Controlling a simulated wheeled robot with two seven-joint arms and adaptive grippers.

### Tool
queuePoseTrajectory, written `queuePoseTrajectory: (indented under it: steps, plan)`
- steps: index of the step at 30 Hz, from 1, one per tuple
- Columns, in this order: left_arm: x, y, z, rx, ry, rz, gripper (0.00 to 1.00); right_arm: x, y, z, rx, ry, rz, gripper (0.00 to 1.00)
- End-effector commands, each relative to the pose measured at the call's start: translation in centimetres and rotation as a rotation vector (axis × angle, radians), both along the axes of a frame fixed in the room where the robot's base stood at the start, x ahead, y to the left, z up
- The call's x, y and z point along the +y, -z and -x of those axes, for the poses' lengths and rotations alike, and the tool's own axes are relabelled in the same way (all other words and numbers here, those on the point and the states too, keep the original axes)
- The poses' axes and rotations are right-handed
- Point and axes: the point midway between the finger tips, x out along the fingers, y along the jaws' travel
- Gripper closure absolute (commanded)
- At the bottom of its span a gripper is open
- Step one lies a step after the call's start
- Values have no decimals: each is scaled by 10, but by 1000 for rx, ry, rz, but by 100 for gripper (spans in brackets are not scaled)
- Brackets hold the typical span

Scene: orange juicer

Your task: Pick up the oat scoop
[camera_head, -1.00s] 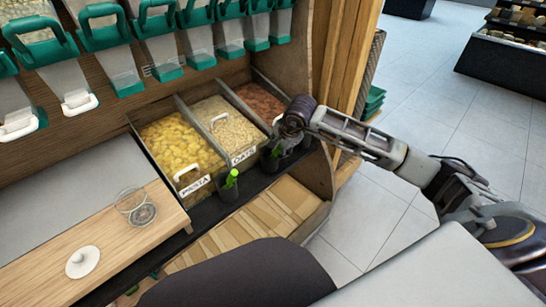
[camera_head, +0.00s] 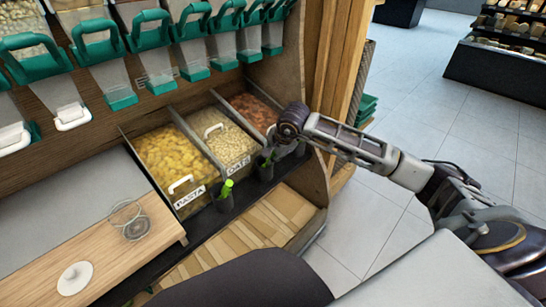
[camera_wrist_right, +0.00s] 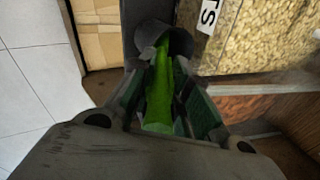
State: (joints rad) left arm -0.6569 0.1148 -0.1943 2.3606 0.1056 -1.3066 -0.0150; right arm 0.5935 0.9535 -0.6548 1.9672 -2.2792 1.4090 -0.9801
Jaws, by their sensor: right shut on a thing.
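The oat scoop's green handle (camera_wrist_right: 160,88) stands in a dark cup (camera_wrist_right: 165,38) in front of the oats bin. In the head view the oats bin (camera_head: 222,138) carries an "OATS" label, and the dark cup (camera_head: 264,170) is below it. My right gripper (camera_head: 275,156) reaches down to this cup from the right. In the right wrist view my right gripper (camera_wrist_right: 163,100) is shut on the green handle, with a finger on each side. The scoop's lower end is hidden in the cup. My left gripper is not in view.
The pasta bin (camera_head: 165,150) is on the left, with another green-handled scoop (camera_head: 227,188) in a cup before it. A reddish-brown bin (camera_head: 254,112) is on the right. A wooden board (camera_head: 105,250) holds a clear glass jar (camera_head: 128,220) and a white lid (camera_head: 75,278). Dispensers hang above.

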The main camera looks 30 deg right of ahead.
Motion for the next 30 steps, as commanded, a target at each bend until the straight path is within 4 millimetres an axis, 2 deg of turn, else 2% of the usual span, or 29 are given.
queuePoseTrajectory:
  steps: [6,13,30]
  plan:
    - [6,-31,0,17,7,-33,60,0,-21,0,-2,1,2,100]
    - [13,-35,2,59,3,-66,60,-1,-49,-1,-2,1,0,100]
    - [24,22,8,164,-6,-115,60,0,-121,0,-1,0,1,100]
